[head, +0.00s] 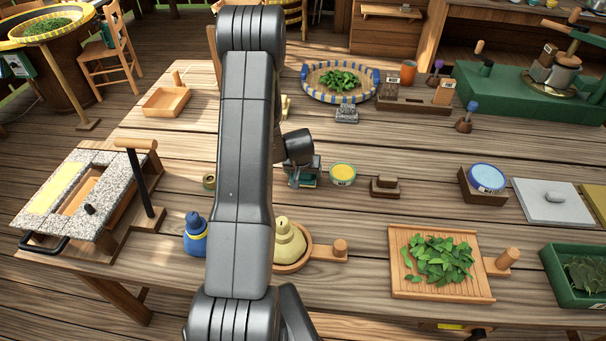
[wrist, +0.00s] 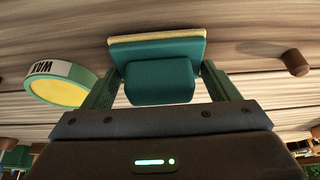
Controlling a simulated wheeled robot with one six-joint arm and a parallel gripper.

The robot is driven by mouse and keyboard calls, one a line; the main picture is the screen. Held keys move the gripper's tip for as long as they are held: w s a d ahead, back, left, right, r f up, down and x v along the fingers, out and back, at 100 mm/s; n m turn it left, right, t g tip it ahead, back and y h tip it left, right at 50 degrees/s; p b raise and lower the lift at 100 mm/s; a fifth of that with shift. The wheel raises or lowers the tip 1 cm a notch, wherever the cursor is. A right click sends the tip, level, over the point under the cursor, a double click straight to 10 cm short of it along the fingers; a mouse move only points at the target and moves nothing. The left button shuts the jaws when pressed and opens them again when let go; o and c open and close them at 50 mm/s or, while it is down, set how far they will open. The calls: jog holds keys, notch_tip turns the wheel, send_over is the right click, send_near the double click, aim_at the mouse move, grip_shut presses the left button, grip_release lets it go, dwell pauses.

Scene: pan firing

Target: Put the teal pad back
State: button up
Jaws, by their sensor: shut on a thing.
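The teal pad (wrist: 158,68) is between the two fingers of my gripper (wrist: 160,84) in the wrist view. It has a raised teal block on top and a pale yellow strip along its far edge. My gripper (head: 302,174) is shut on it. In the head view a bit of the teal pad (head: 309,182) shows under the jaws, close above the table, left of the yellow tin. I cannot tell whether it touches the table. My arm hides part of the table's middle.
A yellow wax tin (head: 342,174) stands close by; it also shows in the wrist view (wrist: 64,84). A small brown block (head: 385,186) lies farther right. Bare table lies right of the brown block.

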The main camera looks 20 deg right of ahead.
jog(key=shift+f+b, duration=0.2)
jog(key=shift+b, duration=0.1)
jog(key=o, duration=0.8)
jog(key=shift+r, duration=0.1)
jog(key=v, duration=1.3)
jog(key=shift+s+d+r, duration=0.1)
jog(key=shift+s+r, duration=0.15)
jog(key=shift+r, duration=0.05)
